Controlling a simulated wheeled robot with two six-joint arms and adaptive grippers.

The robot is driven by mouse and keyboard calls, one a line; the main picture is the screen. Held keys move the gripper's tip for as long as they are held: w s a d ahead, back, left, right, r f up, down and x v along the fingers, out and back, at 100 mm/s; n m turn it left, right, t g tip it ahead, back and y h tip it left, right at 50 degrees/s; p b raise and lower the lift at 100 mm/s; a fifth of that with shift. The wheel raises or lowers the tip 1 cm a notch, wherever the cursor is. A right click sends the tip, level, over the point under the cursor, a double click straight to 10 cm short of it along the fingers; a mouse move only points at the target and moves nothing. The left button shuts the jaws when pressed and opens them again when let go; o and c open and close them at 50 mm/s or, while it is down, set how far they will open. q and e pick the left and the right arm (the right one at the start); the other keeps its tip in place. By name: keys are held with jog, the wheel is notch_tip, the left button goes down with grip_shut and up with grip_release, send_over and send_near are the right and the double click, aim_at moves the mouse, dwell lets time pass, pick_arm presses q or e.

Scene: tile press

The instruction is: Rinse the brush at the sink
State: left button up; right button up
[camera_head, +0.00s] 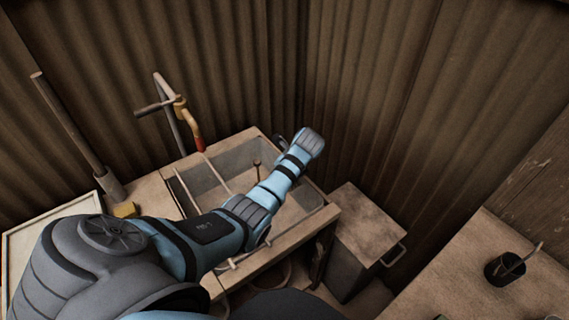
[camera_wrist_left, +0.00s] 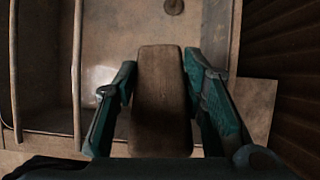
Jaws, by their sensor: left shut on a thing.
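My left gripper (camera_wrist_left: 160,66) is shut on the brush (camera_wrist_left: 163,105), of which a plain brown, rounded block shows between the two green fingers. No bristles show. The brush is over the right part of the sink (camera_wrist_left: 115,30) in the wrist view. In the head view my left arm reaches across the sink (camera_head: 206,160), and its forearm and wrist hide the brush and most of the gripper. The tap (camera_head: 190,120), yellow with a red tip, stands at the sink's back left. I see no running water. My right gripper is not in view.
Thin rods cross the left part of the sink, and a short upright pin (camera_head: 257,172) stands in it. Corrugated walls close off the back. A grey bin (camera_head: 352,245) stands right of the sink. A bench at the far right carries a dark cup (camera_head: 503,270).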

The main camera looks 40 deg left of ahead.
pick_arm(q)
jog(key=shift+r, duration=0.15)
dwell(0.4)
notch_tip(320, 180, up, 4)
jog(key=p, duration=0.4)
